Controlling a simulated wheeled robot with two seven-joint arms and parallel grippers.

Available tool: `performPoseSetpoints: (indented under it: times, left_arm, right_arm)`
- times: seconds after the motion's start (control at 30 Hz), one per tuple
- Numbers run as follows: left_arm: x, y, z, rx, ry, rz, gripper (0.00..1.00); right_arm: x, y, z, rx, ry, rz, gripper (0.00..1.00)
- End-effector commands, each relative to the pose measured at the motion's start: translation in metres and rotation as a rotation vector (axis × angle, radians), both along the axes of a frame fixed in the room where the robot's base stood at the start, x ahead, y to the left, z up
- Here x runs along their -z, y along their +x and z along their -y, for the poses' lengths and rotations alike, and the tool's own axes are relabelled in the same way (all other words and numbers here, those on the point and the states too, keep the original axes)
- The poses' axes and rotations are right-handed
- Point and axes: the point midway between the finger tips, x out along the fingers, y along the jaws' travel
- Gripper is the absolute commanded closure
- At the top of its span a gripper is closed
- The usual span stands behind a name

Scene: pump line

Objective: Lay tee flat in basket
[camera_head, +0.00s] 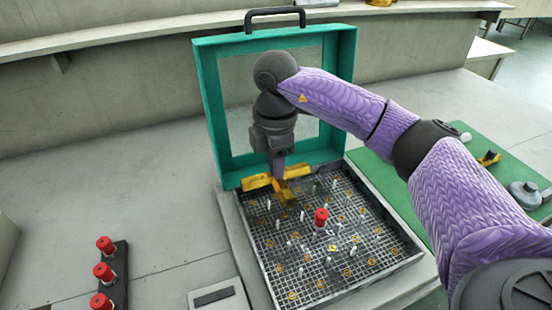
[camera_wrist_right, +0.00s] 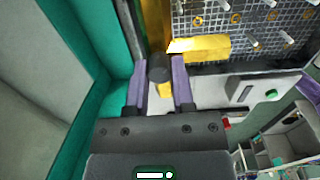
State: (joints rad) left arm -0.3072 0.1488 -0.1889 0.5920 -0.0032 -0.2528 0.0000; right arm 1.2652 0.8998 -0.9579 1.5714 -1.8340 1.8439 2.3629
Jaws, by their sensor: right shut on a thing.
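The yellow tee (camera_head: 262,182) is at the far left corner of the mesh basket (camera_head: 262,262), close to the basket's back edge. My right gripper (camera_head: 278,168) points down over it and is shut on it. In the right wrist view the purple fingers (camera_wrist_right: 163,82) close around a dark round end of the tee, and its yellow body (camera_wrist_right: 200,45) extends beyond them over the basket edge. Whether the tee touches the basket floor cannot be told. My left gripper is not in view.
White pegs and a red-capped part (camera_head: 321,217) stand in the basket. A green open lid frame (camera_head: 213,110) rises behind it. A black rack (camera_head: 121,262) with three red-capped parts is at left. A green mat (camera_head: 375,172) with parts lies right, partly behind my arm.

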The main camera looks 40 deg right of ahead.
Motion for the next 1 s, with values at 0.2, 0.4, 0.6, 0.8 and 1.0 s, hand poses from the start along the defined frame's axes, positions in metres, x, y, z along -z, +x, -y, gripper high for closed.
performPoseSetpoints:
  times: [0.2, 0.4, 0.6, 0.8, 1.0]
  left_arm:
    - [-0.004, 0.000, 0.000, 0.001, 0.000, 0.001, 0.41]
    - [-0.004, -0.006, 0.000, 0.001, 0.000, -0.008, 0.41]
    - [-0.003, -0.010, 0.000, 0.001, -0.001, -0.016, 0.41]
    - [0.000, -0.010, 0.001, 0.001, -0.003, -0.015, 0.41]
    - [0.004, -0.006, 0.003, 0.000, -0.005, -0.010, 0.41]
  right_arm:
    - [0.000, 0.000, 0.000, 0.000, 0.000, 0.000, 1.00]
    - [0.000, 0.000, 0.000, 0.000, 0.000, 0.000, 1.00]
    - [0.003, 0.000, 0.000, 0.000, -0.001, -0.001, 1.00]
    - [0.012, 0.000, 0.000, 0.000, -0.001, 0.000, 1.00]
    - [0.020, 0.000, 0.000, 0.000, -0.001, 0.000, 1.00]
